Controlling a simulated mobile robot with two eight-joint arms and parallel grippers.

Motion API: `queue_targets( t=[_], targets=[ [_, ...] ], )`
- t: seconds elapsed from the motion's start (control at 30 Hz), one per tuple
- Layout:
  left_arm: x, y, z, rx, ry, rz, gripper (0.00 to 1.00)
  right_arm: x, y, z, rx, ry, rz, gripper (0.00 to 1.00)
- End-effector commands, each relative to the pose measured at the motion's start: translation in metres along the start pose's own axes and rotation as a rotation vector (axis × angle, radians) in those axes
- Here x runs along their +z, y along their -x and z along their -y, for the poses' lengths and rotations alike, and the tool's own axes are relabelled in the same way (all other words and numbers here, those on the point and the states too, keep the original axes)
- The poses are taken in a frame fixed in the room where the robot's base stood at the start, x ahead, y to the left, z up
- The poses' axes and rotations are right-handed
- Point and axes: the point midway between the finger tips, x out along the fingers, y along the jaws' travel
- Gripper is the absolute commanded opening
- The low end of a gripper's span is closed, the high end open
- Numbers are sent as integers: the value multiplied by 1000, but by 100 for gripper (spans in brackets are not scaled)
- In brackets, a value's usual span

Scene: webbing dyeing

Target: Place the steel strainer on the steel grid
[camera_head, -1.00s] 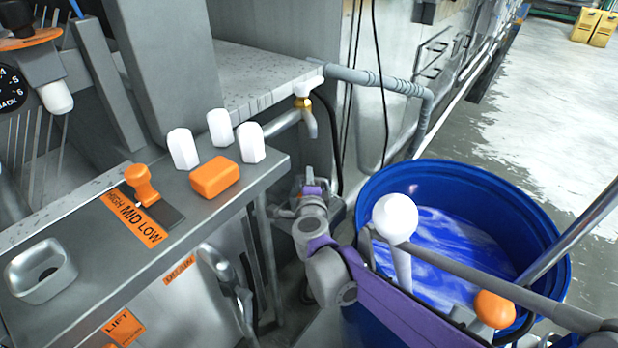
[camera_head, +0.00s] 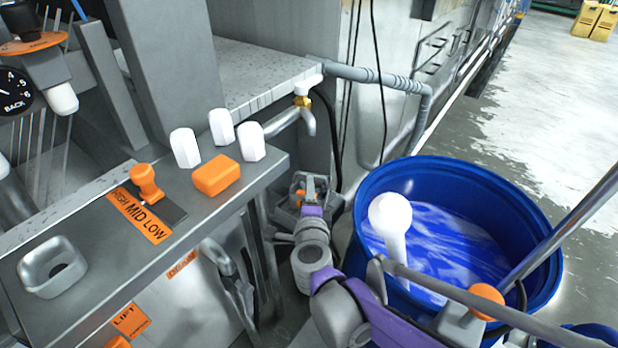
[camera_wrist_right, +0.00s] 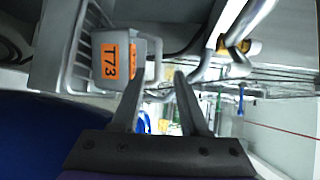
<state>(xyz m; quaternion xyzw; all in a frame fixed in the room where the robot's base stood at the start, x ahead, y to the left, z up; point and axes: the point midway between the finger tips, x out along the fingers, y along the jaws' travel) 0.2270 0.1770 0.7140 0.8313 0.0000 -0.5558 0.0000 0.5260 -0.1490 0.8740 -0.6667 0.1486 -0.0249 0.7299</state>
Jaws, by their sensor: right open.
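My right gripper (camera_head: 310,188) is low beside the right end of the steel bench, under the tap and left of the blue barrel. In the right wrist view its two fingers (camera_wrist_right: 158,82) are apart with nothing between them. I cannot identify the steel strainer for certain in either view. My left gripper is not seen.
A blue barrel (camera_head: 368,205) of blue liquid holds a white-knobbed rod (camera_head: 392,215). The bench (camera_head: 95,270) carries an orange block (camera_head: 216,175), white blocks (camera_head: 185,148) and a squarish metal cup (camera_head: 52,268). A tap (camera_head: 303,117) juts above my right gripper. Wet floor lies right.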

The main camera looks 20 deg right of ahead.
Motion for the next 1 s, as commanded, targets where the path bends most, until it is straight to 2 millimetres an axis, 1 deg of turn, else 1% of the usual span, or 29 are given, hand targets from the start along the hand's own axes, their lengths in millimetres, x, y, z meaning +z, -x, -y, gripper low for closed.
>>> queue_targets(
  t=[0.03,0.2,0.47,0.57,0.63,0.67,0.7,0.77,0.8,0.83,0.87,0.9,0.93,0.97,1.0],
  targets=[
    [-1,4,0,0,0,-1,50,1,11,1,0,-1,2,44],
    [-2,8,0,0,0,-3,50,1,31,1,0,0,1,44],
    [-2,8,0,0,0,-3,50,2,39,2,-8,28,22,44],
    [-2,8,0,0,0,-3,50,10,49,10,-36,145,115,44],
    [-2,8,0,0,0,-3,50,21,64,10,-54,301,230,44],
    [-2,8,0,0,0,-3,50,26,72,7,-55,384,286,44],
    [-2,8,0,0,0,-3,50,32,86,-2,-48,505,366,44],
    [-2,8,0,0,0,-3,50,34,109,-25,-13,704,486,44],
    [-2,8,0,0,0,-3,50,31,125,-45,28,837,560,44],
    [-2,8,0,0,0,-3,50,25,138,-62,66,934,612,44],
    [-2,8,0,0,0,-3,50,18,150,-79,111,1027,661,44],
    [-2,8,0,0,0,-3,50,4,166,-102,178,1142,718,44],
    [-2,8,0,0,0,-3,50,-7,177,-117,231,1223,755,44],
    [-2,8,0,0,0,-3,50,-20,188,-132,286,1295,789,44],
    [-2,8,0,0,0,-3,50,-38,202,-149,361,1380,826,44]
  ],
)
